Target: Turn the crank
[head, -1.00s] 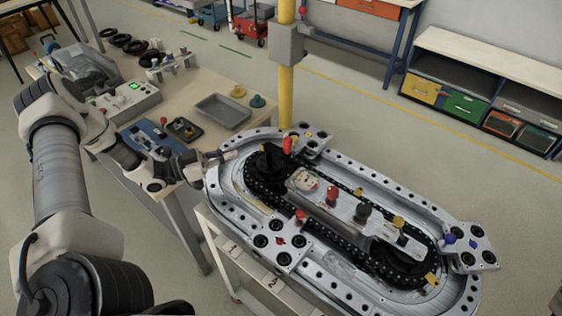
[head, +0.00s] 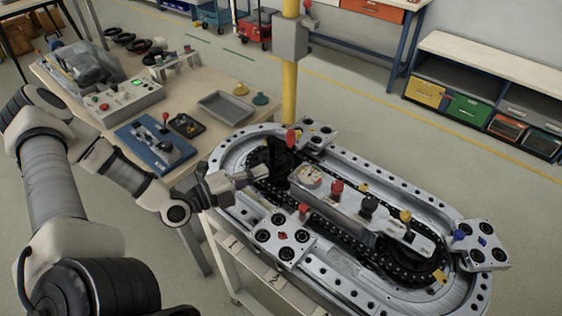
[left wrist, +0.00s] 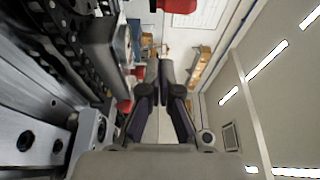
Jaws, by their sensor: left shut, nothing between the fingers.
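The ring track (head: 345,165) is a silver oval with a black chain loop inside. A black piece with an upright red knob (head: 291,138) stands at its far left end and looks like the crank. My left gripper (head: 256,174) is shut and empty over the track's left end, a little in front of and left of the black piece. I cannot tell whether it touches anything. In the left wrist view the shut fingers (left wrist: 158,90) show in the middle, with the track's chain and metal at the left. My right gripper is not in view.
Red, black and yellow knobs stand on the track's central plate (head: 325,195). Corner plates with black holes sit around the rim. A yellow post (head: 289,92) rises behind the track. A workbench (head: 212,135) with a grey tray (head: 225,107) and a blue fixture (head: 155,145) is at the left.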

